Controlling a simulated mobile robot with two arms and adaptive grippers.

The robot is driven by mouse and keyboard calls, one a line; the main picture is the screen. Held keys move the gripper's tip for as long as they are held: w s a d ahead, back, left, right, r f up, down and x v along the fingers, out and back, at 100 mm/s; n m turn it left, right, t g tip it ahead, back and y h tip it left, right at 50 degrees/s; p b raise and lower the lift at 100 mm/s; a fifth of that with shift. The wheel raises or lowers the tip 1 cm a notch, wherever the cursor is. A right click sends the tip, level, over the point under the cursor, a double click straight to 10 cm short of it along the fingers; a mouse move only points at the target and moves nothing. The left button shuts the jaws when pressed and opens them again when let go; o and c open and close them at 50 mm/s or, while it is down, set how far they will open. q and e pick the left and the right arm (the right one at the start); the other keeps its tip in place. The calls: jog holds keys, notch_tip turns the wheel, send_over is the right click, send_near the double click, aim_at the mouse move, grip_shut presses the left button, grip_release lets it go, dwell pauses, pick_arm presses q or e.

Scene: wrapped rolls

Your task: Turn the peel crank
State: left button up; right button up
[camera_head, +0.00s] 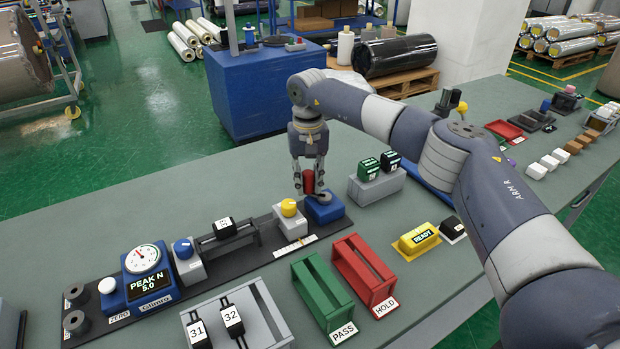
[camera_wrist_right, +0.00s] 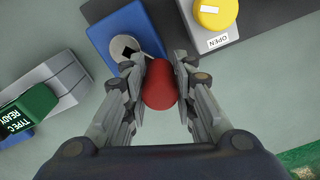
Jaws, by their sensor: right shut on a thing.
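The peel crank has a red handle (camera_head: 308,182) on a grey hub (camera_head: 324,196) atop a blue block (camera_head: 325,209), at the right end of the dark tester rail. My right gripper (camera_head: 308,188) points down and is shut on the red handle. In the right wrist view the red handle (camera_wrist_right: 160,84) sits between the two fingers (camera_wrist_right: 161,90), with the hub (camera_wrist_right: 125,47) and blue block (camera_wrist_right: 122,35) just beyond. The gauge unit (camera_head: 148,272) at the rail's left end reads "PEAK N 5.0". My left gripper is not in view.
A yellow knob (camera_head: 288,207) marked OPEN in the wrist view stands beside the crank. A blue knob (camera_head: 183,248) is farther left. Green PASS (camera_head: 322,293) and red HOLD (camera_head: 362,272) trays lie in front. A grey stand (camera_head: 376,187) with green and black blocks is to the right.

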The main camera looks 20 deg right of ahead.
jog(key=shift+s+a+n, duration=0.1)
jog(key=shift+a+n, duration=0.05)
jog(key=shift+n, duration=0.25)
jog(key=o, duration=1.1)
notch_tip(320, 180, up, 12)
jog(key=shift+r, duration=0.1)
